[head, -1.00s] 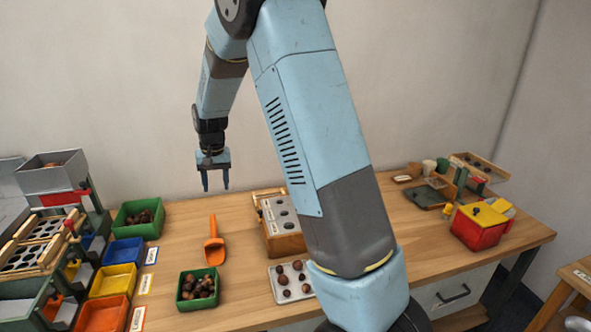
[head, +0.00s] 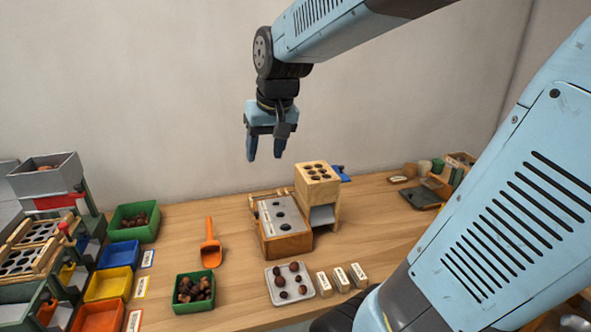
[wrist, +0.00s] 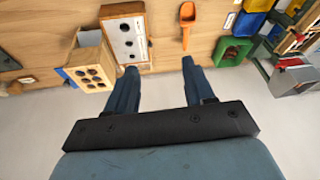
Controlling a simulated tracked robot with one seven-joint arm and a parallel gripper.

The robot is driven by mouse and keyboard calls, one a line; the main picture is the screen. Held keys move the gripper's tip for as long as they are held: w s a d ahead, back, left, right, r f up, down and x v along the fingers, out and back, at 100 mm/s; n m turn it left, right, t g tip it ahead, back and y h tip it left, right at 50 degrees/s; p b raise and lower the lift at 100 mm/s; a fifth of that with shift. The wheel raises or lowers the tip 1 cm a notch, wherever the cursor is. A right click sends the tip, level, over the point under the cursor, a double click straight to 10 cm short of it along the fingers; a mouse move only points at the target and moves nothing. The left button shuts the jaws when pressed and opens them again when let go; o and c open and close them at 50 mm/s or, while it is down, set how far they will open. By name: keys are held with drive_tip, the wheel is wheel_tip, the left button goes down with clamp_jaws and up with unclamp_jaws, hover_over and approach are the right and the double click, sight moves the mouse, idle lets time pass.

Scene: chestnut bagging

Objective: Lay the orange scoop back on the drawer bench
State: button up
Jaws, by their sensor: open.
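The orange scoop (head: 210,248) lies on the wooden bench (head: 375,225), between the green chestnut bins, with its handle toward the wall. The wrist view also shows the scoop (wrist: 187,20), beyond my fingertips near the top. My gripper (head: 265,160) is open and empty, high above the back of the bench, to the right of the scoop and apart from it. Its two blue fingers show spread in the wrist view (wrist: 160,65), with nothing between them. A drawer front is hidden behind my arm in the head view.
A wooden box with a grey holed top (head: 284,228) and a taller holed wooden block (head: 317,185) stand below my gripper. A green bin of chestnuts (head: 194,292) sits in front of the scoop. A metal chestnut tray (head: 291,280) is to its right. Bare bench surrounds the scoop.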

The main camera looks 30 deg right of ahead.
drive_tip(key=s+t, duration=0.1)
drive_tip(key=s, duration=1.1)
drive_tip(key=shift+s+d+r+n+t+h, duration=0.15)
drive_tip(key=shift+d+r+n+t+h, duration=0.05)
drive_tip(key=shift+d+n+t+h, duration=0.15)
